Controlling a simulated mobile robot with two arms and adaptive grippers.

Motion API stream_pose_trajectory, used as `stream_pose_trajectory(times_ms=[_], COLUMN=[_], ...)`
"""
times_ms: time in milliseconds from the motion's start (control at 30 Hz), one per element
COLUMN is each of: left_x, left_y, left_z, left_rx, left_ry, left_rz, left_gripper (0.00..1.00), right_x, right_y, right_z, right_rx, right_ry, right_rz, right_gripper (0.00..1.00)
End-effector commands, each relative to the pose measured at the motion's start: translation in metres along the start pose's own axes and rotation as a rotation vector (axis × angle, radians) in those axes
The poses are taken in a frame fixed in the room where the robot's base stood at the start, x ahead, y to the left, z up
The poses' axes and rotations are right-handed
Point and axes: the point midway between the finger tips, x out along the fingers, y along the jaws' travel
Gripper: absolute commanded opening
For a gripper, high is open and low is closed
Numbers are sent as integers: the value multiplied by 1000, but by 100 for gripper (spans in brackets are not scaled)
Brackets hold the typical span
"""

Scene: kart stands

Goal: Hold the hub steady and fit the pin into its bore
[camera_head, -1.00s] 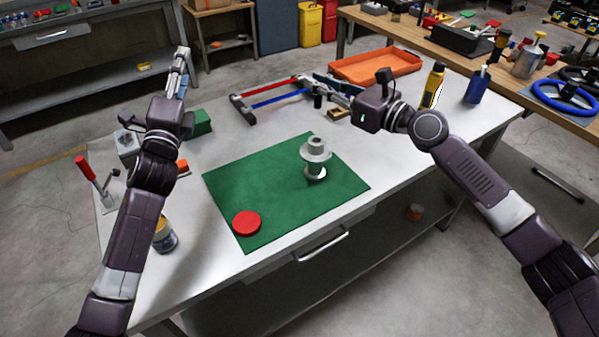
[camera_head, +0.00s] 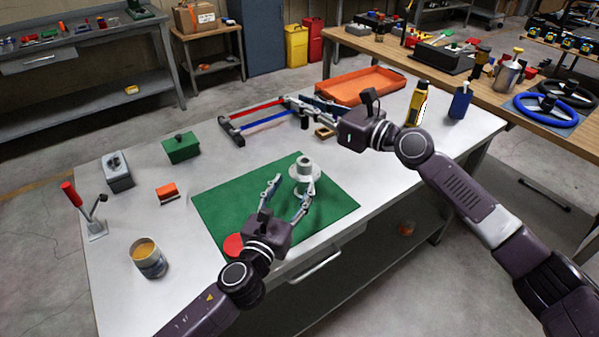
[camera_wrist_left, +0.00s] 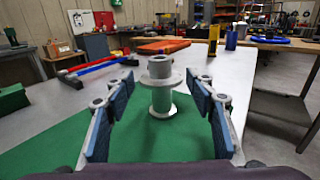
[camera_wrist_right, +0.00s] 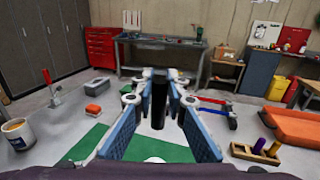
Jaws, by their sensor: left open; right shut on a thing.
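The grey flanged hub (camera_head: 304,174) stands upright on the green mat (camera_head: 232,205). In the left wrist view the hub (camera_wrist_left: 162,88) shows between my fingers, its top opening facing up. My left gripper (camera_head: 290,187) is open, with its fingers at the near side of the hub; I cannot tell whether either touches it. My right gripper (camera_head: 303,108) is shut on the black pin, beyond the hub and above the table. The pin (camera_wrist_right: 158,105) hangs upright between the fingers in the right wrist view.
A red disc (camera_head: 233,245) lies on the mat near my left gripper. A wooden block (camera_wrist_right: 255,152) holds purple and yellow pieces. A red-and-blue frame (camera_head: 262,118) and orange tray (camera_head: 360,86) lie behind. A can (camera_head: 148,258) and lever clamp (camera_head: 90,220) stand left.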

Motion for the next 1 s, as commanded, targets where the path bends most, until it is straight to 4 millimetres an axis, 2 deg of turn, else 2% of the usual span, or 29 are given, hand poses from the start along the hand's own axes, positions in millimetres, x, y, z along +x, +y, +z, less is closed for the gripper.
stream_pose_trajectory(times_ms=[300, 500, 700, 1000], left_x=[58, 84, 98, 101], left_y=[0, 0, 1, 0], left_z=[2, 1, 1, 1], left_rx=[-4, -5, -4, -4], left_ry=[-2, -1, -2, 0], left_rz=[0, 1, 1, 0], left_gripper=[51, 51, 51, 51], right_x=[0, 0, 0, 0], right_y=[0, 0, 0, 0], right_z=[0, 0, 0, 0], right_rx=[0, 0, 0, 0], right_ry=[-1, -1, -1, -1], right_rz=[0, 0, 0, 0], right_gripper=[0, 0, 0, 0])
